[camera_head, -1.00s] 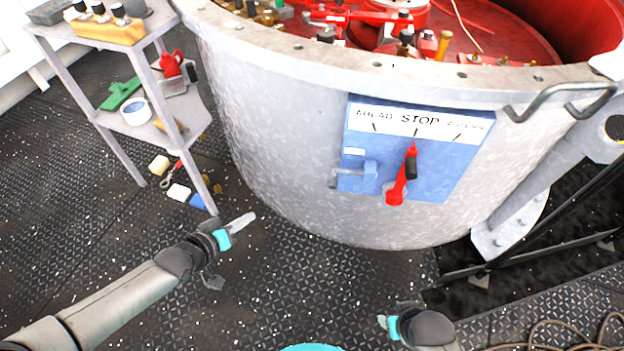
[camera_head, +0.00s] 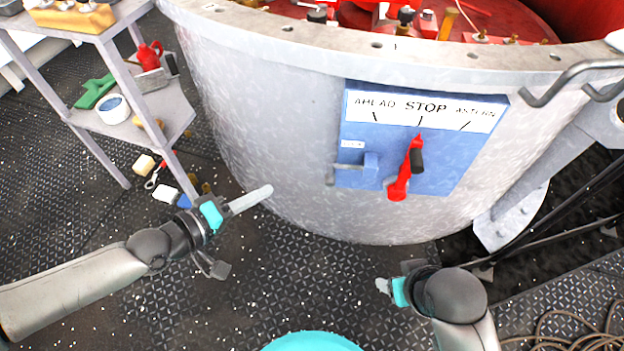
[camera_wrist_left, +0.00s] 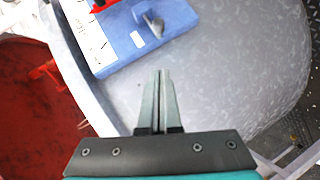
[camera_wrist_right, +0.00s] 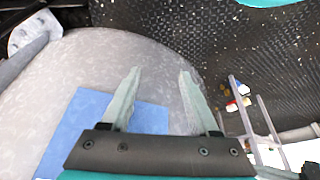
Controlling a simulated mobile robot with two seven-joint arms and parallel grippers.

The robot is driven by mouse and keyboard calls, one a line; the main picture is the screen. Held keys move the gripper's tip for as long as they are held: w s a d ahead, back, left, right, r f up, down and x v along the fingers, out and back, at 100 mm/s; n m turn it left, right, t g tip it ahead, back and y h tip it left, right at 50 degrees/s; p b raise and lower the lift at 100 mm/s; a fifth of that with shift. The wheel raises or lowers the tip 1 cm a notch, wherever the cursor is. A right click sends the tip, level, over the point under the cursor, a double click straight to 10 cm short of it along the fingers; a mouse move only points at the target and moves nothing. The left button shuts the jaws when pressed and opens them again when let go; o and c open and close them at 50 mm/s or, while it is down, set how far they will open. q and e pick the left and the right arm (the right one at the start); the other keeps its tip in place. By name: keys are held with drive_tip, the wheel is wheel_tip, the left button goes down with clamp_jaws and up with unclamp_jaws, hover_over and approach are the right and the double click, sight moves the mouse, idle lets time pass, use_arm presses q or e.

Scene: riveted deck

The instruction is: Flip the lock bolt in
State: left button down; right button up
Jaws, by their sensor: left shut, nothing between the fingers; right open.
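The lock bolt (camera_head: 352,173) is a small grey bar with a bent handle at the lower left of the blue panel (camera_head: 438,178), its handle sticking out past the panel's left edge. It also shows in the left wrist view (camera_wrist_left: 152,24). A red lever (camera_head: 404,170) with a black grip points up near the STOP mark. My left gripper (camera_head: 268,190) is shut and empty, below and left of the bolt, apart from it. My right gripper (camera_head: 380,285) is below the panel; in the right wrist view its fingers (camera_wrist_right: 157,78) are apart and empty.
The panel sits on a large round grey drum (camera_head: 270,130) with red machinery inside. A grey shelf rack (camera_head: 150,135) with tools stands at the left. Small items lie on the floor below it. A bent metal handle (camera_head: 570,75) juts out at the right.

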use_arm(q)
drive_tip(key=s+d+b+x, duration=0.1)
drive_tip(key=b+x, duration=0.3)
drive_tip(key=x, duration=0.9)
drive_tip(key=shift+s+d+f, duration=0.3)
drive_tip(key=shift+s+f, duration=0.1)
drive_tip(key=shift+s, duration=0.1)
use_arm(e)
drive_tip(key=w+a+r+t+y, duration=0.2)
drive_tip(key=w+a+t, duration=0.2)
drive_tip(key=a+t, duration=0.1)
drive_tip(key=shift+w+a+r+n, duration=0.25)
drive_tip(key=shift+w+r+n, duration=0.05)
drive_tip(key=shift+r, duration=0.1)
